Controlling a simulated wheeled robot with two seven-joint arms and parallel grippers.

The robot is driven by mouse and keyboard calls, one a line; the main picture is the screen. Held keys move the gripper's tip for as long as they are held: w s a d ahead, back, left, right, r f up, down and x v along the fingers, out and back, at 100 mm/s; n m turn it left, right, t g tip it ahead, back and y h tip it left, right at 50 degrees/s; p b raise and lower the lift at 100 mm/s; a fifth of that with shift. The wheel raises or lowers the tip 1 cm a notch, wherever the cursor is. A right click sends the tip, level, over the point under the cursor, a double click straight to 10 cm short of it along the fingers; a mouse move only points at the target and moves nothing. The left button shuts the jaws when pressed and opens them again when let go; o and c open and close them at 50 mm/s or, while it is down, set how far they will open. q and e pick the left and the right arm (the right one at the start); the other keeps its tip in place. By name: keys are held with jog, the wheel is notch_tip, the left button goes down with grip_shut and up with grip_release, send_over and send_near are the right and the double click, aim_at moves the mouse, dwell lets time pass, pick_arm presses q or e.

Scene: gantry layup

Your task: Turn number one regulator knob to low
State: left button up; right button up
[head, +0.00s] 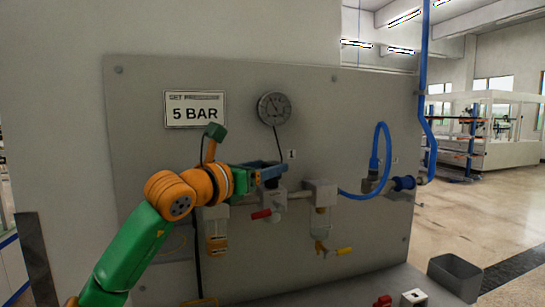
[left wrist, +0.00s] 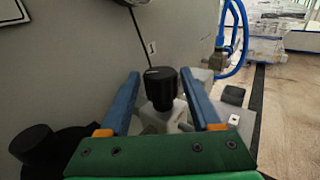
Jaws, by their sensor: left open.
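The black regulator knob (left wrist: 160,84) stands on a pale grey regulator body (left wrist: 160,118) close to the panel label "1" (left wrist: 151,47). In the left wrist view my left gripper (left wrist: 161,75) is open, with one blue finger on each side of the knob. Gaps show between the knob and both fingers, so it is not gripped. In the head view my left gripper (head: 280,168) reaches in from the left at the regulator (head: 274,197) and hides most of the knob. The label "1" also shows in the head view (head: 292,154). My right gripper is not in view.
A round gauge (head: 274,108) and a "5 BAR" sign (head: 195,109) are on the grey panel (head: 345,110). A red lever (head: 261,214), a yellow lever (head: 343,251) and a blue hose (head: 382,145) stick out nearby. A grey bin (head: 454,277) stands at the lower right.

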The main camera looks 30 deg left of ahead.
pick_arm(q)
jog(key=shift+w+d+f, duration=0.1)
jog(key=shift+w+f, duration=0.05)
jog(key=shift+w, duration=1.05)
jog(key=shift+s, duration=0.15)
jog(key=shift+c, duration=1)
grip_shut()
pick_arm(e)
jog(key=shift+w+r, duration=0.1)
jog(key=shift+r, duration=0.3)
pick_arm(q)
jog(key=shift+y, duration=0.3)
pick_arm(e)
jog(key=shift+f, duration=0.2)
